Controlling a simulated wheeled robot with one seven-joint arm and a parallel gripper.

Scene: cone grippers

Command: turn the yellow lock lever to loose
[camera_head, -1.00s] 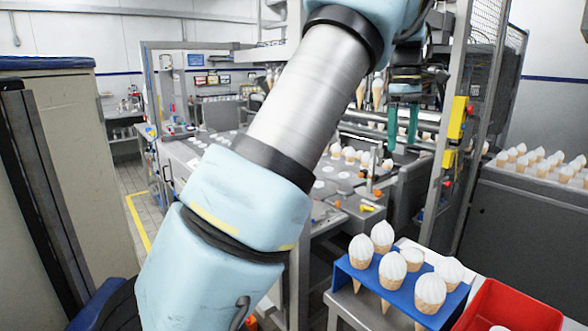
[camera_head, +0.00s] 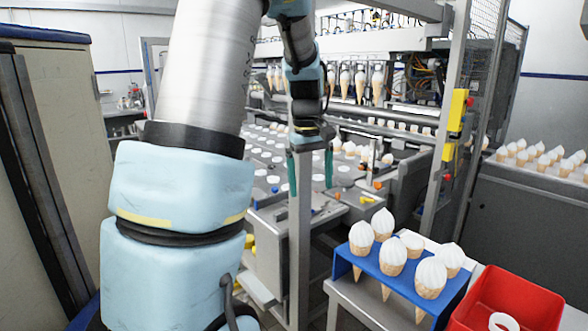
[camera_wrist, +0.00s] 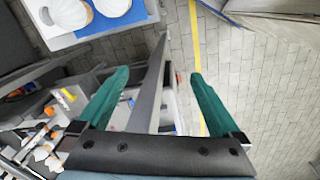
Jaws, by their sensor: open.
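A small yellow piece (camera_head: 366,199) sits on the front of the machine bed, near orange knobs, in the head view. Another small yellow piece (camera_head: 249,241) shows lower left on the machine's front. I cannot tell which is the lock lever, or its setting. My gripper (camera_head: 310,170) hangs with its teal fingers pointing down, apart and empty, above the front of the machine. Its fingers lie to the left of the first yellow piece in the picture. In the wrist view, my gripper (camera_wrist: 158,77) is open, with a grey post between the fingers in the picture.
A grey upright post (camera_head: 300,240) stands at the machine's front. A blue rack (camera_head: 362,264) with several cones and a red bin (camera_head: 540,300) stand on a table at lower right. Cones hang from the machine above. Tiled floor (camera_wrist: 250,70) is open at right in the wrist view.

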